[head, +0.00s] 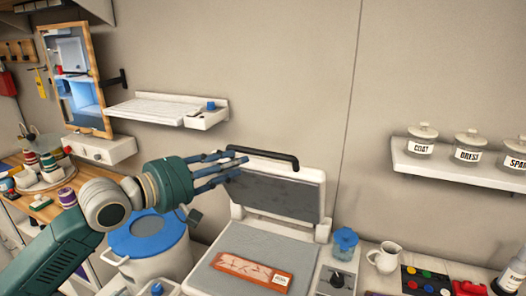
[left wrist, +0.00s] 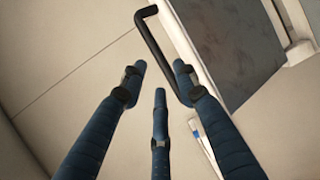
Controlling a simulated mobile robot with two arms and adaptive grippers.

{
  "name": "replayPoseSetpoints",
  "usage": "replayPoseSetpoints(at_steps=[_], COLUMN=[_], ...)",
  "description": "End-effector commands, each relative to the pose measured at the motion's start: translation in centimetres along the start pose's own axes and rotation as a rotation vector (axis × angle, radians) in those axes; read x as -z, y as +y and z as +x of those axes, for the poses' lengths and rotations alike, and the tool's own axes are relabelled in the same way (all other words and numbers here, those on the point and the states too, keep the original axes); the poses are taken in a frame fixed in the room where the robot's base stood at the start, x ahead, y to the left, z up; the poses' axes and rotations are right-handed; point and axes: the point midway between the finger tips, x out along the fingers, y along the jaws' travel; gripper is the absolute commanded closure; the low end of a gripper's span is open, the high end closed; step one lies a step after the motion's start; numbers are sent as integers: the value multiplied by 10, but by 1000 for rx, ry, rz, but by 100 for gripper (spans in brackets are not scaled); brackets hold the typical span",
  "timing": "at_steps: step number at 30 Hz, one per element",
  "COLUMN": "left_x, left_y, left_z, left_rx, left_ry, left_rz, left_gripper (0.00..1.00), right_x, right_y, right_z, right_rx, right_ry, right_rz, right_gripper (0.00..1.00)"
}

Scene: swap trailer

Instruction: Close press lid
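The press stands open, its lid (head: 280,190) raised upright at the back. The black handle (head: 264,157) runs along the lid's top edge; it also shows in the left wrist view (left wrist: 153,45). A patterned card (head: 252,268) lies on the grey press bed (head: 212,280). My left gripper (head: 238,170) is beside the left end of the handle, near the lid's upper left corner. Whether a finger touches the handle I cannot tell. My right gripper is in neither view.
A blue-lidded white bin (head: 165,260) stands left of the press, below my left arm. A blue-topped jar (head: 344,242), a knob box (head: 336,281) and a white jug (head: 385,257) stand to its right. A wall shelf (head: 440,172) holds labelled jars.

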Motion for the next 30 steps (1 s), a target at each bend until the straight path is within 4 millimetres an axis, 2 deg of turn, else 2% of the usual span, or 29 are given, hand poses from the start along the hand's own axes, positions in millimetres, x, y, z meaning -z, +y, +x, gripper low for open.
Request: replayPoseSetpoints(at_steps=[5,18,24,30], left_x=[0,0,0,0], left_y=[9,10,8,6], left_z=[13,90,105,107], left_rx=[-10,-8,-8,-8], left_ry=[-4,-3,-2,-2], left_rz=[-24,-19,-17,-16], left_gripper=[70,70,70,70], right_x=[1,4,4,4], right_y=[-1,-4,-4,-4], right_z=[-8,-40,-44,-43], right_rx=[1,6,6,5], right_ry=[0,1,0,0], right_rz=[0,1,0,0], right_gripper=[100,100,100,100])
